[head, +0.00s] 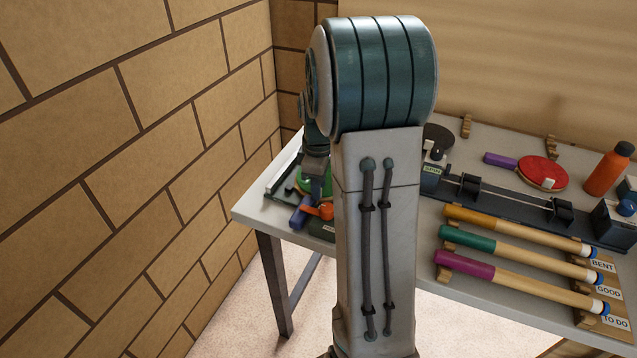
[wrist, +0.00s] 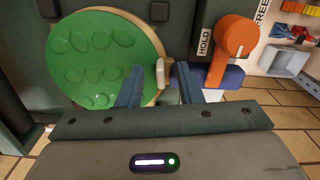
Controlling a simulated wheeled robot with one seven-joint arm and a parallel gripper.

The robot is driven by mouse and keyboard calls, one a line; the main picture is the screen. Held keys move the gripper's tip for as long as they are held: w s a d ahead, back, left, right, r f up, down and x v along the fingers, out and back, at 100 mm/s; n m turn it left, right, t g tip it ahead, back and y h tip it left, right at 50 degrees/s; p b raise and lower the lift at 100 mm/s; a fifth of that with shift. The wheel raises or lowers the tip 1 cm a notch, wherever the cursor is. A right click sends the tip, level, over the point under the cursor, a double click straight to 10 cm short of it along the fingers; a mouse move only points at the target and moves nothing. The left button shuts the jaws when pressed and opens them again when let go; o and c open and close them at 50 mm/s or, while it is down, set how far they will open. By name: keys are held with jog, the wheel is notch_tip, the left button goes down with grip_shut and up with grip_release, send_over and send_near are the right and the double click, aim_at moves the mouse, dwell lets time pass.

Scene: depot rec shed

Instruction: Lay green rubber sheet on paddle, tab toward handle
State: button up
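The green rubber sheet (wrist: 95,50), round with raised ovals, lies flat over a round wooden paddle face (wrist: 152,35) whose rim shows along its top and right edge. Its pale tab (wrist: 160,74) stands at the right side, toward the blue-purple handle (wrist: 228,76). My gripper (wrist: 160,84) has its two fingers apart, one on each side of the tab, with a visible gap on the left; I cannot tell whether the right finger touches it. In the head view the green sheet (head: 314,183) is mostly hidden by my arm.
An orange lever (wrist: 233,42) beside a HOLD label (wrist: 206,40) crosses over the handle. A brick wall (head: 150,150) stands left.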

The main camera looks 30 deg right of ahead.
jog(key=shift+r, duration=0.1)
notch_tip(320, 180, up, 14)
dwell(0.4)
jog(key=shift+a, duration=0.1)
jog(key=s+a+f+m+t, duration=0.1)
jog(key=s+a+f+m, duration=0.2)
jog(key=s+a, duration=0.4)
jog(key=s+a+f+m+t, duration=0.2)
jog(key=s+a+m, duration=0.4)
jog(key=s, duration=0.5)
jog(key=shift+a+f+m, duration=0.3)
jog(key=shift+a+f, duration=0.1)
jog(key=shift+a, duration=0.35)
